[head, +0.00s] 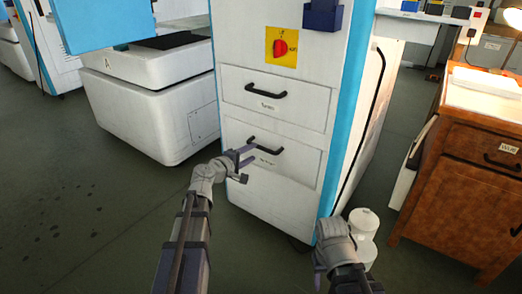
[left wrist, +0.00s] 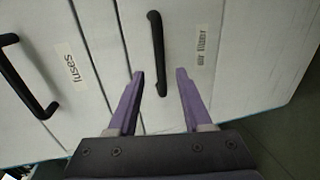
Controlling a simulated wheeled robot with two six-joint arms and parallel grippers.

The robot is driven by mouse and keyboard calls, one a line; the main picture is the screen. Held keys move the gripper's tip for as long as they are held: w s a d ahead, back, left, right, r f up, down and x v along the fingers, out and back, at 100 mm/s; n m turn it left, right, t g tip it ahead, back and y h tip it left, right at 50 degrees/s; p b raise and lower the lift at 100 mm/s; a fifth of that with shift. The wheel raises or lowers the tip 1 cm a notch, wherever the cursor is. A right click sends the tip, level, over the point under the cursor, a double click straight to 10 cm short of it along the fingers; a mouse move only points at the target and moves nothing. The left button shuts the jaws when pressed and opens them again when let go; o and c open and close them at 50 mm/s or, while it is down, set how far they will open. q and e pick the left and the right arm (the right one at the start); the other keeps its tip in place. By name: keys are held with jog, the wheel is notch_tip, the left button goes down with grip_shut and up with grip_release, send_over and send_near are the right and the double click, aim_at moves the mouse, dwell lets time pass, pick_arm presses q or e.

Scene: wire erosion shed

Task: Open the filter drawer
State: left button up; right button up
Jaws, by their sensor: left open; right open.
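The filter drawer (head: 301,162) is the lower drawer in the white cabinet and looks shut. Its black bar handle (head: 264,145) also shows in the left wrist view (left wrist: 157,45), beside a label reading "air filter" (left wrist: 202,45). My left gripper (head: 245,157) is open and empty at this handle. In the left wrist view its purple fingers (left wrist: 160,74) lie either side of the handle's near end; I cannot tell how far the bar reaches between them.
The fuses drawer (head: 279,98) is shut above, with a similar black handle (left wrist: 25,77). A red knob on a yellow plate (head: 282,46) sits higher. A white canister (head: 363,228) stands on the floor right of the cabinet, near a wooden cabinet (head: 455,195). Floor at left is clear.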

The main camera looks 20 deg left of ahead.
aim_at(260, 148)
pick_arm(q)
jog(key=b+x, duration=0.1)
jog(key=x, duration=0.6)
grip_shut()
dwell(1.3)
